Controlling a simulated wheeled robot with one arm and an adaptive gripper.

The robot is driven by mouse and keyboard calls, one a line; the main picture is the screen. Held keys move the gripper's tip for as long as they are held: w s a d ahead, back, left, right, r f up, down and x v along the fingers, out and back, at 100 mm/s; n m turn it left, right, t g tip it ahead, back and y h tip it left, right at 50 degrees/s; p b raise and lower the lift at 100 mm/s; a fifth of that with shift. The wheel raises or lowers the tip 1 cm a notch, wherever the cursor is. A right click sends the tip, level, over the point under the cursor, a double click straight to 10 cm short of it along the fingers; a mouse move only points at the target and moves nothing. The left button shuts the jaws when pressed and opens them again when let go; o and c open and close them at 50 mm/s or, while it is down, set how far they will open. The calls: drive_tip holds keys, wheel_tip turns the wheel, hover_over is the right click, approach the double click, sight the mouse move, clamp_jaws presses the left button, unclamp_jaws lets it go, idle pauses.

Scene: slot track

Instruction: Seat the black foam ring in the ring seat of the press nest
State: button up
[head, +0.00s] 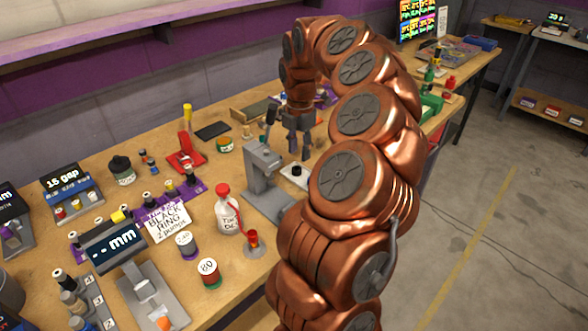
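My gripper (299,154) points down at the far side of the grey press (262,168). Its fingers look slightly apart, but the view is too small to show whether they are open or shut on something. A small white block with a dark round top (296,171) sits on the table just below the fingertips, right of the press. I cannot tell whether that dark top is the black foam ring or part of the nest. The ring seat cannot be made out. My arm covers the area right of the press.
A white bottle with a red cap (229,212), a small red cup (253,243), a card reading "BLACK RING 2 pumps" (163,221) and a gauge (114,243) crowd the front left.

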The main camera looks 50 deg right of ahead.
sight(297, 171)
drive_tip(key=shift+a+f+p, duration=0.15)
drive_tip(key=shift+f+p, duration=0.05)
drive_tip(key=shift+f, duration=1.15)
drive_tip(key=shift+a+f+p, duration=0.15)
drive_tip(key=shift+f+p, duration=0.05)
drive_tip(key=shift+f, duration=1.15)
drive_tip(key=shift+c, duration=0.2)
drive_tip(key=c, duration=0.4)
